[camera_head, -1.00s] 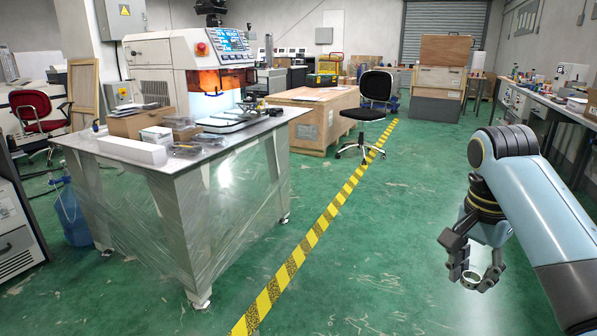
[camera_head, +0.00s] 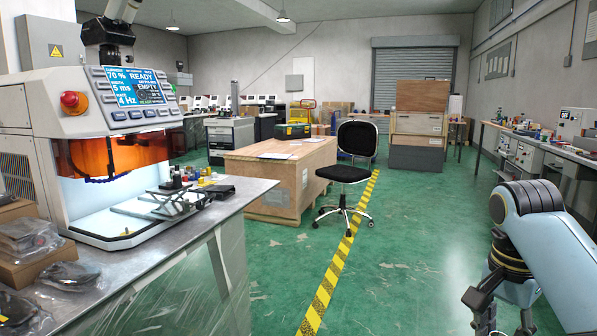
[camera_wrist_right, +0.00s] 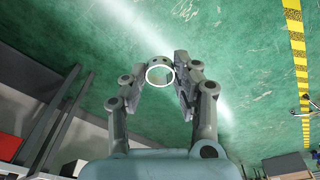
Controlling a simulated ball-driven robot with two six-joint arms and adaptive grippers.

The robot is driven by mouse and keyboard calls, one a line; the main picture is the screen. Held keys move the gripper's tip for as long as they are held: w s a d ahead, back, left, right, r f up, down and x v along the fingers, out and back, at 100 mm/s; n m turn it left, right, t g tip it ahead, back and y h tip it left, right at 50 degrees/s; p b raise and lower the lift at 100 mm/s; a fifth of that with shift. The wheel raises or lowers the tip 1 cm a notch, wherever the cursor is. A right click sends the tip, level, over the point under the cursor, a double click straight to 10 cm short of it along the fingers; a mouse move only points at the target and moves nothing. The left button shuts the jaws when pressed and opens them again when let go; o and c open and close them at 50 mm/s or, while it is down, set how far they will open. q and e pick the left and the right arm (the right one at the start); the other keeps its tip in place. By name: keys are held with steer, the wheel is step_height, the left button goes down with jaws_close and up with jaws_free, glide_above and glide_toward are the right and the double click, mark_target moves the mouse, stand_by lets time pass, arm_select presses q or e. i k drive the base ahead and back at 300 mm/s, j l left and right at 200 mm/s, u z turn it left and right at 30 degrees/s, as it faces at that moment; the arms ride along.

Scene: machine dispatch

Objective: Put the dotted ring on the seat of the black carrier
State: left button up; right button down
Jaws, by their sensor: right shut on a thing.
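My right gripper (camera_wrist_right: 161,76) is shut on a small pale metal ring (camera_wrist_right: 160,62) with small dark marks on its side. The ring sits between the fingertips, over open floor, in the right wrist view. Small dark parts (camera_head: 215,190) lie on the bench at the machine's front right; I cannot tell whether one is the black carrier. My left gripper is not in view.
A machine (camera_head: 100,110) with an orange window, red button and screen reading READY and EMPTY stands on the metal bench (camera_head: 225,208). Bagged parts (camera_head: 28,238) lie at its left front. A wooden crate (camera_head: 265,190) and black chair (camera_head: 352,165) stand beyond.

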mark_target(169, 180)
steer(key=i+u, duration=0.25)
steer(key=i, duration=0.2)
steer(key=i+u, duration=0.25)
steer(key=i, duration=0.15)
steer(key=i+l+u, duration=0.2)
steer(key=i, duration=0.25)
steer(key=i+l+u, duration=0.25)
steer(key=i, duration=0.15)
